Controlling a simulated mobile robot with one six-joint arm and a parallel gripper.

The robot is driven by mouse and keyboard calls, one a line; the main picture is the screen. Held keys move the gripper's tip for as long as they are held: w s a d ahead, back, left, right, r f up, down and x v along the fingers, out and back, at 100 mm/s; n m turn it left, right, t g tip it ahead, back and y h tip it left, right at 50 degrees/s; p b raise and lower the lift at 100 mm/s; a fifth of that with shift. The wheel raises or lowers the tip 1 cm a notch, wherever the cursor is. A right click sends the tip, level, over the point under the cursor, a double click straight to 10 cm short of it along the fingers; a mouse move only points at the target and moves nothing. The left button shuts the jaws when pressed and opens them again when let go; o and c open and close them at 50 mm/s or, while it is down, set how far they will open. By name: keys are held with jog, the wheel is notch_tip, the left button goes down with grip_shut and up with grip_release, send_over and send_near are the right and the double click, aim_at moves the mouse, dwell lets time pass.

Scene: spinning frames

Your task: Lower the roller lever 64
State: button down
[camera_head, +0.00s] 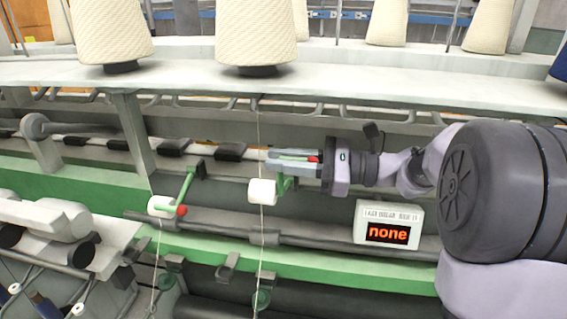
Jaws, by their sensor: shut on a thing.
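My gripper (272,160) reaches in from the right, its fingers pointing left. It is shut on a green roller lever (282,185), whose upper part and red tip show between the fingers. This lever's white roller (262,191) sits just below the fingers, with a thread running down past it. A second green roller lever (187,183) is to the left; its white roller (160,206) and red knob (181,211) hang lower. No number is readable on either lever, so I cannot tell which is 64.
A white display box (389,222) reading "none" stands right of the held lever. A dark horizontal bar (320,245) and a green rail (340,274) run below. Cream yarn cones (257,35) stand on the shelf (180,75) above. Threads hang down by both rollers.

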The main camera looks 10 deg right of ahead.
aim_at(279, 183)
jog(key=s+f+n+b, duration=0.1)
jog(key=s+a+f+b, duration=0.1)
jog(key=f+b, duration=0.1)
jog(key=shift+f+n, duration=0.1)
jog(key=shift+n, duration=0.3)
jog(key=shift+s+f+n+b, duration=0.15)
jog(key=shift+s+n+b, duration=0.25)
jog(key=shift+b, duration=0.5)
jog(key=c, duration=1.4)
grip_release()
jog(key=shift+w, duration=0.1)
jog(key=shift+c, duration=0.2)
jog(key=p+v, duration=0.1)
jog(key=v, duration=1.6)
jog(key=shift+d, duration=0.15)
